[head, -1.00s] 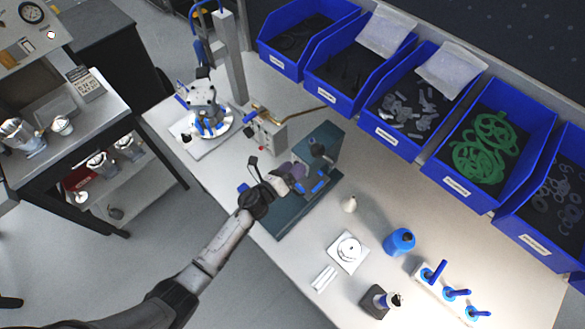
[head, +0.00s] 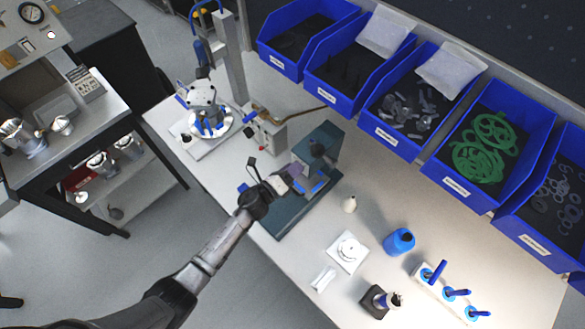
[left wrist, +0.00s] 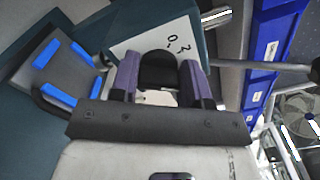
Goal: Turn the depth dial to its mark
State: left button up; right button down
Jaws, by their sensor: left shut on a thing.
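The depth dial (left wrist: 158,68) shows in the left wrist view as a dark rounded knob in front of a white scale plate (left wrist: 180,40) with black figures that look like 0 and 3. My left gripper (left wrist: 160,84) has its purple-grey fingers on both sides of the knob and is shut on it. In the head view the left gripper (head: 288,175) is at the dark teal fixture (head: 325,140), and the dial is hidden there. The mark on the dial cannot be made out. My right gripper is not in view.
Blue bins (head: 455,200) line the back of the bench. A machined housing (head: 203,95) on a plate and a small grey box (head: 268,135) stand left of the fixture.

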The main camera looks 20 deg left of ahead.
pick_arm(q)
jog(key=n, duration=0.3)
jog(key=shift+n, duration=0.3)
jog(key=n, duration=0.3)
jog(key=shift+f+n+p, duration=0.15)
jog(key=shift+n+p, duration=0.15)
jog(key=shift+p, duration=0.05)
jog(key=n, duration=0.6)
jog(key=shift+f+p, duration=0.15)
jog(key=shift+p, duration=0.25)
jog(key=shift+n, duration=1.3)
jog(key=o, duration=0.9)
